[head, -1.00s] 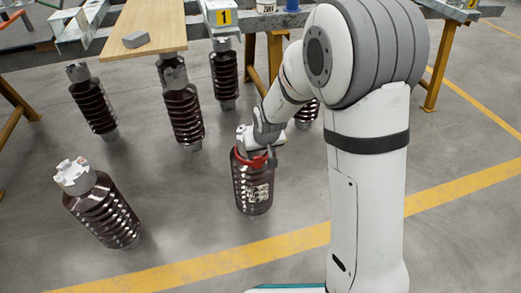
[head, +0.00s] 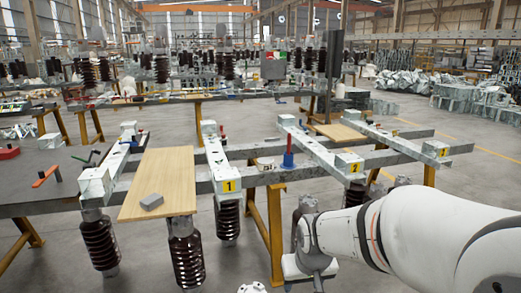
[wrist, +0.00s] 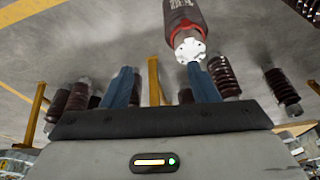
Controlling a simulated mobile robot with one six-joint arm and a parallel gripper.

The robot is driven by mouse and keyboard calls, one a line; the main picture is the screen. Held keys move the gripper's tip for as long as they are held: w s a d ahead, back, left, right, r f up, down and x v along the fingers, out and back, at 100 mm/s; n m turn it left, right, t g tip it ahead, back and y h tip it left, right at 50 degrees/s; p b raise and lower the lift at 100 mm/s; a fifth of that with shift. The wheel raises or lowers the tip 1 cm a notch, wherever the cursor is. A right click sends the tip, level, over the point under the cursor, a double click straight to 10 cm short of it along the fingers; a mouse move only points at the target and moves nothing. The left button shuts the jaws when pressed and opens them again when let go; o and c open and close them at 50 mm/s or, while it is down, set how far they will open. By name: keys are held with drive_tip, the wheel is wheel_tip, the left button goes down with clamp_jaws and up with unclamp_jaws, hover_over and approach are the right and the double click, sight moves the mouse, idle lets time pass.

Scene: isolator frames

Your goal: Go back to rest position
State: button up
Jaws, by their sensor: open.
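My gripper (wrist: 162,76) shows in the wrist view as two blue fingers set wide apart, with nothing between them. Beyond the fingertips stands a dark brown insulator (wrist: 180,15) with a pale metal cap and a red band near its top. It looks apart from the fingers. In the head view my white arm reaches in from the lower right. Its wrist end is low in the picture, in front of the yellow trestle legs; the fingers cannot be made out there.
Steel isolator frames (head: 222,165) with yellow "1" and "2" tags run across the middle. A wooden board (head: 165,180) carries a grey block (head: 151,201). Brown insulators (head: 186,255) hang or stand below it. Yellow trestle legs (head: 274,235) stand close by my wrist. Open floor lies at right.

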drive_tip(key=s+d+r+p, duration=0.2)
drive_tip(key=s+r+p, duration=0.4)
drive_tip(key=r, duration=0.4)
drive_tip(key=s+d+r+m+p, duration=0.1)
drive_tip(key=s+d+r+p, duration=0.2)
drive_tip(key=s+r+p, duration=0.4)
wheel_tip(320, 180, up, 3)
drive_tip(key=shift+s+r+m+g+p, duration=0.1)
drive_tip(key=shift+s+m+g+p, duration=0.2)
drive_tip(key=shift+g, duration=0.1)
drive_tip(key=shift+d, duration=0.1)
